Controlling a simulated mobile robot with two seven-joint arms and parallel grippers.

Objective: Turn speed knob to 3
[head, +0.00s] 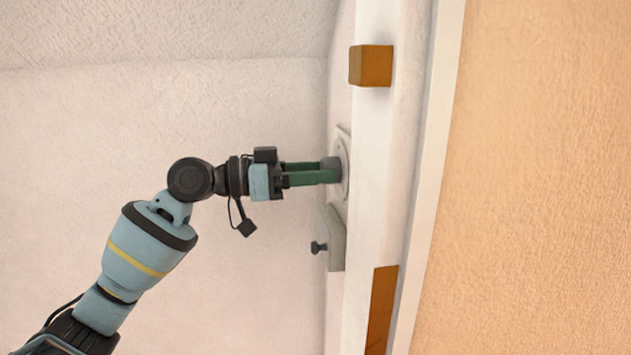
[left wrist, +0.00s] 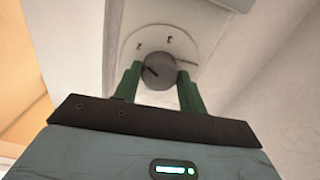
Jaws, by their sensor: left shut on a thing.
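The speed knob (head: 331,164) is a grey round knob on a pale round plate (head: 344,168) on the white wall. It also shows in the left wrist view (left wrist: 160,72), with a dark pointer line slanting to the upper left. Small dark marks sit on the plate (left wrist: 150,38) above the knob; I cannot read them clearly. My left gripper (head: 326,172) has green fingers and is shut on the knob, one finger on each side of it, as the left wrist view (left wrist: 158,82) shows. My right gripper is not in view.
A grey box with a small dark knob (head: 319,247) sits on the wall just below the plate. Two orange-brown blocks, one high (head: 371,65) and one low (head: 381,310), are on the white post (head: 371,150). An orange wall (head: 545,180) fills the right.

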